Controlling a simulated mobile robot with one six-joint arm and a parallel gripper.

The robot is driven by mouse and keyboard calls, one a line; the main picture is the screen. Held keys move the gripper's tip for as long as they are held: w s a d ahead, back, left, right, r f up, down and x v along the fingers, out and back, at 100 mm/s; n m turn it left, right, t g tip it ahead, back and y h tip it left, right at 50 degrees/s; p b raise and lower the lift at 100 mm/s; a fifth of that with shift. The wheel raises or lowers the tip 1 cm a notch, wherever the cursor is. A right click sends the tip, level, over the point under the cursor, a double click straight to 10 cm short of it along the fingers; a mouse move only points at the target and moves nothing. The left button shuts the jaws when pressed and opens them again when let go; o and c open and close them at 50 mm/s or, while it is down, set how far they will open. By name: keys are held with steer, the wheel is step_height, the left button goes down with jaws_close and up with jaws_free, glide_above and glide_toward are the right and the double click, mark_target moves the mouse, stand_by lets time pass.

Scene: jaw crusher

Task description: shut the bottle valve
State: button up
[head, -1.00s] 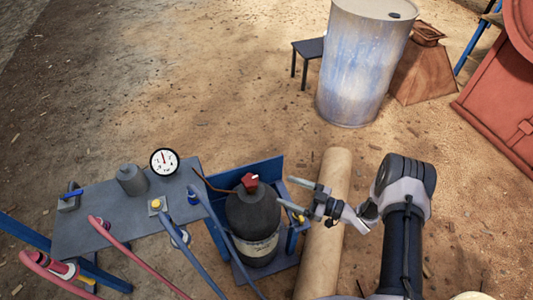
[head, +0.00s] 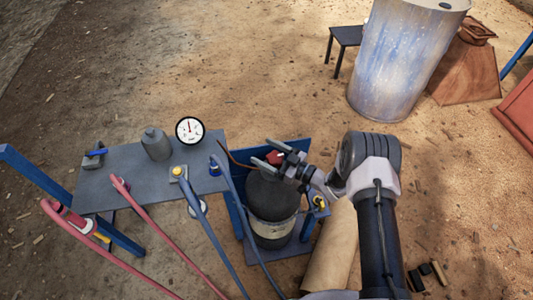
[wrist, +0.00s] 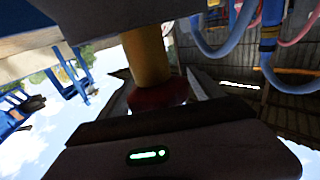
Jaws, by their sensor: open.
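The dark gas bottle (head: 270,195) stands upright in a blue stand, with a pale label band around it. Its red valve knob (head: 275,157) is on top, partly hidden by my gripper. My gripper (head: 264,153) is open and empty, and its two fingers show on either side of the red knob in the head view. I cannot tell whether they touch it. In the wrist view, which looks upside down, a red round part (wrist: 157,97), apparently the knob, sits close to the gripper body on a brass-coloured stem (wrist: 147,55).
A grey bench left of the bottle carries a pressure gauge (head: 189,130), a small grey canister (head: 156,144) and fittings. Red and blue hoses run in front. A cardboard-coloured tube (head: 330,255) lies right of the bottle. A blue-white drum (head: 400,60) stands behind; open ground lies between.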

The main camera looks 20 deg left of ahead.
steer(key=c, duration=1.4)
steer(key=shift+o, duration=0.2)
